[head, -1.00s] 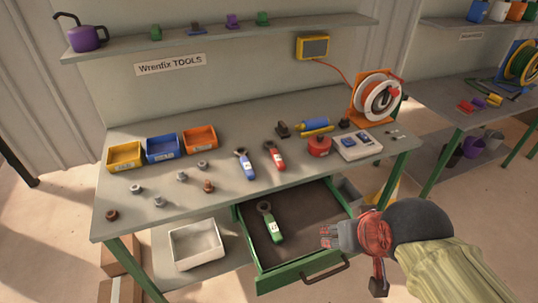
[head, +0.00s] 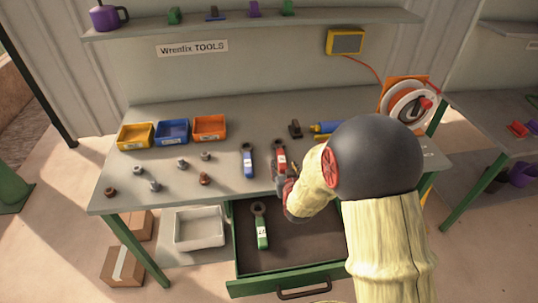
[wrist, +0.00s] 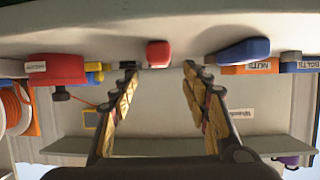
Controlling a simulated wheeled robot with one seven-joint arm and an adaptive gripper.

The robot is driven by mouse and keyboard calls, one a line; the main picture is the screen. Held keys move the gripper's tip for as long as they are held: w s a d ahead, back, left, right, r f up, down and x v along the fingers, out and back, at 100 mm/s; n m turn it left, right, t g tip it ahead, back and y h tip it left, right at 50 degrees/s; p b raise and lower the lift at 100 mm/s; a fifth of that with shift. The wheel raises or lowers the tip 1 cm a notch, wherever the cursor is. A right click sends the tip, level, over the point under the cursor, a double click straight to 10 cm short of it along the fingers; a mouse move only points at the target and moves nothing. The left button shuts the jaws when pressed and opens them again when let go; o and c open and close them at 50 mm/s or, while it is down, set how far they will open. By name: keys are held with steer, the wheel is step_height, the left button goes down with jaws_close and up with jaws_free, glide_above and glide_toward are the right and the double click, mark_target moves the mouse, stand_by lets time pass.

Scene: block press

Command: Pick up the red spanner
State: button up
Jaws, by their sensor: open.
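The red spanner (head: 280,156) lies on the bench, right of the blue spanner (head: 248,160). My gripper (head: 283,184) is at the near end of the red spanner, low by the bench's front edge, and partly hidden by my arm. In the wrist view, which is upside down, my gripper (wrist: 160,70) is open with its two fingers apart. The end of the red spanner (wrist: 158,54) shows between and just beyond the fingertips. No contact shows. The blue spanner (wrist: 238,52) lies to one side.
A green spanner (head: 261,226) lies in the open drawer (head: 300,240) below the bench front. Loose nuts and bolts lie left of the spanners, before the blue bin (head: 172,131). A blue and yellow tool (head: 327,127) and cable reel (head: 412,106) stand to the right.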

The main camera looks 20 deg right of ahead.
mark_target(282, 157)
steer(key=b+x, duration=0.1)
steer(key=x, duration=0.4)
steer(key=b+x, duration=0.1)
steer(key=x, duration=0.1)
steer(key=shift+w+d+r+b, duration=0.15)
steer(key=shift+w+d+b, duration=0.1)
steer(key=shift+w+b, duration=0.1)
steer(key=c, duration=0.3)
jaws_close()
